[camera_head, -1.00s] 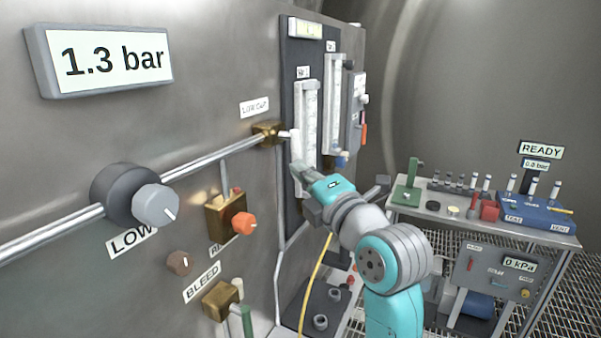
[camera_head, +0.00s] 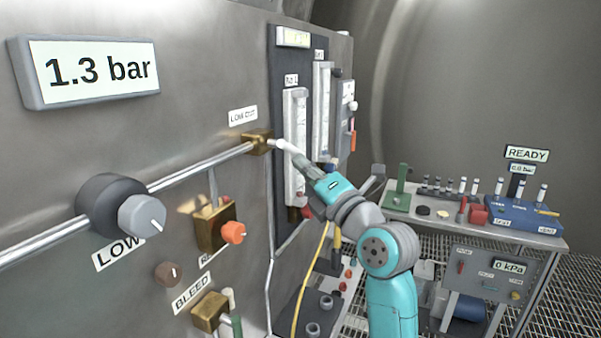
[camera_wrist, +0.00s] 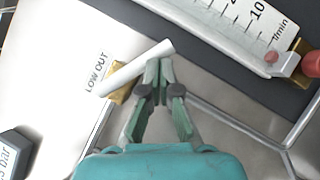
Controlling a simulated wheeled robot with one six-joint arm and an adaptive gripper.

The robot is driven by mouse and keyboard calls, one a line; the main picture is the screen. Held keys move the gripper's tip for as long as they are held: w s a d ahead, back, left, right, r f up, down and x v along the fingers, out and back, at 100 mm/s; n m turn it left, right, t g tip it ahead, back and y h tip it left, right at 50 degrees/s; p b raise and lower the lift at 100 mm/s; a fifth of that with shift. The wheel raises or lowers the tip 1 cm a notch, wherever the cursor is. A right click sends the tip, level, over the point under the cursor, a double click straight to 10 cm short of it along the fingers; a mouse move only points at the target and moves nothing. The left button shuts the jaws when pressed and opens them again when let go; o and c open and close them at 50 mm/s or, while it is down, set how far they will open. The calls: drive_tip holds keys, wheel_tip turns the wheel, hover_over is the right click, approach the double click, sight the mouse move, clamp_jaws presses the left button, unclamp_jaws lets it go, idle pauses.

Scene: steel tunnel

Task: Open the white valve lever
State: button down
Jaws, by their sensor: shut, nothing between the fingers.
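The white valve lever (camera_head: 286,146) sticks out to the right from a brass valve block (camera_head: 257,143) under the "LOW OUT" label. In the wrist view the lever (camera_wrist: 138,68) slants up to the right from the brass block (camera_wrist: 120,95). My gripper (camera_head: 301,161) is at the lever's free end, below and right of it. In the wrist view its closed fingertips (camera_wrist: 158,66) lie right beside the lever, near its outer end. Nothing is between the fingers. I cannot tell whether the tips touch the lever.
A steel pipe (camera_head: 190,176) runs left from the brass block. Two flowmeter tubes (camera_head: 293,140) stand on a dark panel just behind the lever. An orange-knobbed valve (camera_head: 232,232) sits below. A bench (camera_head: 440,226) with equipment stands at right.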

drive_tip(key=shift+w+d+r, duration=0.25)
drive_tip(key=shift+w+r, duration=0.55)
drive_tip(key=shift+r, duration=0.25)
